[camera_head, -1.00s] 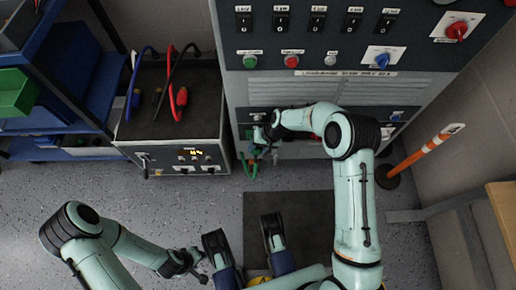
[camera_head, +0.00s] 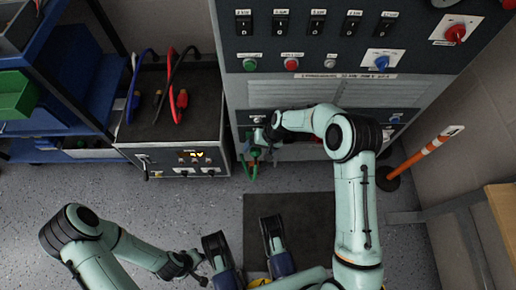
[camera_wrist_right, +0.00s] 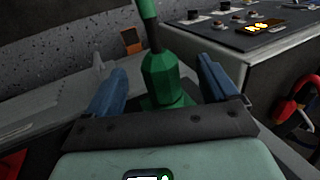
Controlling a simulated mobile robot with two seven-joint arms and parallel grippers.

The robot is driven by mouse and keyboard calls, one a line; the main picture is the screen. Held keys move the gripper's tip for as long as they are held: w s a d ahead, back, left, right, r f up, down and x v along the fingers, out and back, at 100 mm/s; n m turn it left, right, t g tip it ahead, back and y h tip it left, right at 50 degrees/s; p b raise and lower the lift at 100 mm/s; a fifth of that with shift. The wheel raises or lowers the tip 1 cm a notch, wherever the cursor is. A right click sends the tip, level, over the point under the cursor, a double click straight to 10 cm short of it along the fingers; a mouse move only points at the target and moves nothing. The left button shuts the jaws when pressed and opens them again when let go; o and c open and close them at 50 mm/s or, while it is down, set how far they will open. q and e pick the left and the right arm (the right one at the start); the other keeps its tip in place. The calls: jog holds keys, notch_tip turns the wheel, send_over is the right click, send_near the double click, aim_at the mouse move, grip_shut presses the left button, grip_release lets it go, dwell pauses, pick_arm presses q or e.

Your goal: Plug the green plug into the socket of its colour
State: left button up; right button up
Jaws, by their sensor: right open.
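The green plug (camera_wrist_right: 160,78) stands between the two blue fingers of my right gripper (camera_wrist_right: 162,92) in the right wrist view. Gaps show on both sides of it, so the gripper is open around it. Its lower end meets a wider green part behind the gripper's dark bar; I cannot tell how deep it sits. In the head view my right gripper (camera_head: 262,142) is at the lower left of the cabinet front, with the green cable (camera_head: 251,170) hanging below it. The arm hides much of the sockets there. My left gripper (camera_head: 196,266) is low, over the floor; its jaws are unclear.
The grey cabinet (camera_head: 290,95) with switches fills the back. A low unit (camera_head: 175,135) with red, blue and black cables stands to its left, beside a blue shelf (camera_head: 65,75). An orange-white post (camera_head: 425,155) stands at right. The floor in front is mostly clear.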

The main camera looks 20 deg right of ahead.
pick_arm(q)
jog(key=r+p, duration=0.3)
jog(key=shift+s+r+p, duration=0.25)
jog(key=shift+p, duration=0.1)
pick_arm(e)
jog(key=v, duration=0.6)
jog(key=shift+r, duration=0.15)
pick_arm(q)
jog(key=shift+w, duration=0.15)
pick_arm(e)
jog(key=shift+d, duration=0.1)
pick_arm(q)
jog(key=w+d+r+t+p, duration=0.2)
jog(key=w+r+p, duration=0.1)
jog(key=w+r, duration=0.3)
jog(key=shift+d+m, duration=0.2)
jog(key=shift+m, duration=0.1)
pick_arm(e)
jog(key=v, duration=1.3)
jog(key=shift+r, duration=0.2)
jog(key=shift+s+d, duration=0.1)
